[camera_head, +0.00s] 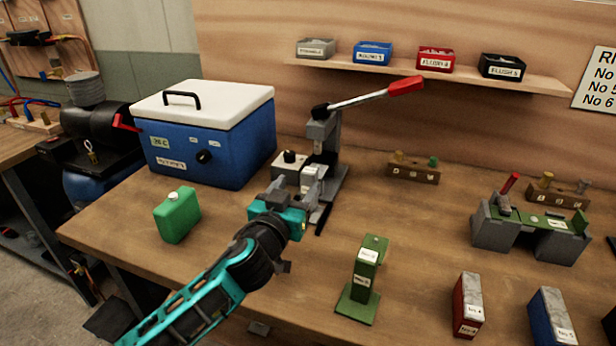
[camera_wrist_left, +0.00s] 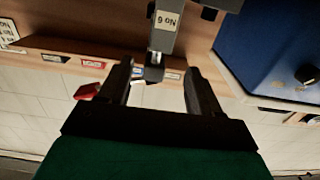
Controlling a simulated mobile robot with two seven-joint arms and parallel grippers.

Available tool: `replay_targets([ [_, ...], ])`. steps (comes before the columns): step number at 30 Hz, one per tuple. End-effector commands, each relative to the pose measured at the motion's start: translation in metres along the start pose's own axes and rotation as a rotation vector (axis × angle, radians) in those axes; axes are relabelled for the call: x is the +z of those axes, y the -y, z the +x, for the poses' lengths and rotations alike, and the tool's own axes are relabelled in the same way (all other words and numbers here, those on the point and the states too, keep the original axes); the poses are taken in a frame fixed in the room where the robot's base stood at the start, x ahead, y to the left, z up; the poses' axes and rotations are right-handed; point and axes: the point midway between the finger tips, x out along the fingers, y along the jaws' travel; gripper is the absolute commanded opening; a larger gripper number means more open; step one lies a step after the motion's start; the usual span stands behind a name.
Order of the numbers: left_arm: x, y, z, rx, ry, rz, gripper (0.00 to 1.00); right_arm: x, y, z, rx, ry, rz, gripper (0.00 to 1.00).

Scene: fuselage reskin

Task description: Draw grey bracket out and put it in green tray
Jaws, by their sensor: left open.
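A grey piece with a white label stands at the lever press in the middle of the bench; I take it for the grey bracket (camera_head: 313,178). In the left wrist view the grey bracket (camera_wrist_left: 163,38) shows its "No 6" label, upside down. My left gripper (camera_head: 290,190) is close in front of it, and its arm hides part of the bench. In the left wrist view the open left gripper (camera_wrist_left: 160,72) has a dark finger on each side of the bracket's end. I cannot tell whether they touch. I cannot make out a green tray. My right gripper is out of view.
The lever press (camera_head: 323,135) has a red-handled lever reaching right. A blue cooler box (camera_head: 225,145) stands left of it, a green can (camera_head: 178,215) in front. A green stand (camera_head: 362,285), a red block (camera_head: 468,305) and a grey-green fixture (camera_head: 530,230) stand to the right.

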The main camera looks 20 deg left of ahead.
Motion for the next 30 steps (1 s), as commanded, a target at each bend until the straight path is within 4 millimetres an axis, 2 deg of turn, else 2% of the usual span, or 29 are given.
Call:
replay_targets([
  [1,0.013,0.0,0.001,0.0,0.003,0.002,0.64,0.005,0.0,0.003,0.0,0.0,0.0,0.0],
  [3,0.004,0.0,0.018,0.001,-0.003,0.002,0.64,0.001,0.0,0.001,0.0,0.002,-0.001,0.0],
  [9,0.005,0.0,0.05,0.0,-0.001,0.001,0.64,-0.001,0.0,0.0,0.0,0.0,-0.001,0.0],
  [15,0.006,-0.001,0.069,0.001,0.0,0.001,0.64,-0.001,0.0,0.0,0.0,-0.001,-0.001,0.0],
  [28,0.006,0.0,0.075,0.001,0.001,-0.001,0.64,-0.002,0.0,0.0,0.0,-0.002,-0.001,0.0],
  [30,0.006,0.0,0.075,0.001,0.001,-0.001,0.57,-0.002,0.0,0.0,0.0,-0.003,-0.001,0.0],
])
